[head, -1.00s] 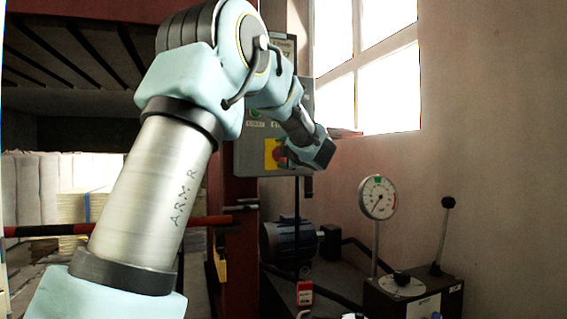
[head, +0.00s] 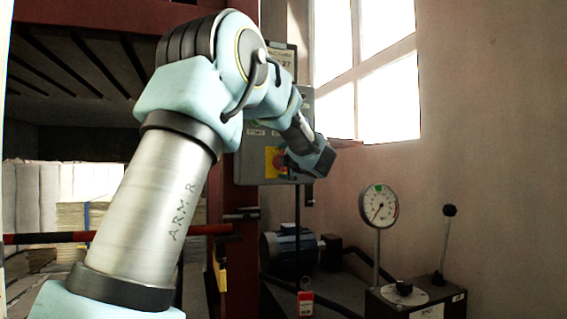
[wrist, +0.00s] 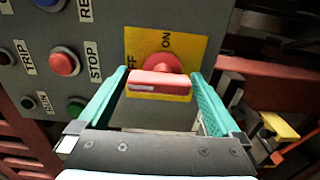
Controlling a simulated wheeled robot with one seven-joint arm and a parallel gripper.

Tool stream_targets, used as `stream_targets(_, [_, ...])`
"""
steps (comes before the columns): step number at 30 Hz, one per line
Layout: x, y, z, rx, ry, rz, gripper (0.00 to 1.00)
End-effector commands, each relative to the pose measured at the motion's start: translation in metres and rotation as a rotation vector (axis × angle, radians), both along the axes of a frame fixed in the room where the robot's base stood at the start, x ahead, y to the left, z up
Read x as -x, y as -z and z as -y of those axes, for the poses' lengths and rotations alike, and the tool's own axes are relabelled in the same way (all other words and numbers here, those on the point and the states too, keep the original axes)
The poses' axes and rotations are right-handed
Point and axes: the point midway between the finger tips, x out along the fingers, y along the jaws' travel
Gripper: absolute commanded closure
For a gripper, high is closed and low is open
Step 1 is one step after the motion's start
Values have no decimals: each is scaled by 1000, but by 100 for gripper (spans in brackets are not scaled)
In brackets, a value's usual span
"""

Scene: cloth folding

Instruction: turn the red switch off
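The red switch (wrist: 160,85) is a rotary handle on a yellow plate (wrist: 188,46). The plate is marked ON at its upper right and OFF at its left, the OFF partly covered. The handle bar lies crosswise between the two teal fingers of my gripper (wrist: 160,75), one finger at each end. The fingers are wide apart; I cannot tell whether they touch the bar. In the head view, the yellow plate (head: 270,165) is on a grey control box, and my gripper (head: 284,161) is at it, hiding much of the switch.
The grey control box (wrist: 100,25) also carries a red STOP button (wrist: 64,62), a blue button and a green button (wrist: 75,106) left of the switch. A gauge (head: 378,206) on a post and a black-knobbed lever (head: 445,245) stand to the right.

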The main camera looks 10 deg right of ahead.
Motion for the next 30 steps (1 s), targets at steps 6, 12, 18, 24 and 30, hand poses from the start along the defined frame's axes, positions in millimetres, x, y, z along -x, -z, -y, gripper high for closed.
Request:
stream_targets(6, [8,0,1,0,1,1,0])
stream_targets(12, [43,0,7,0,4,1,0])
stream_targets(18, [81,0,11,1,3,1,0])
stream_targets(24, [103,0,13,0,0,0,0])
stream_targets(30, [108,0,14,0,0,0,0])
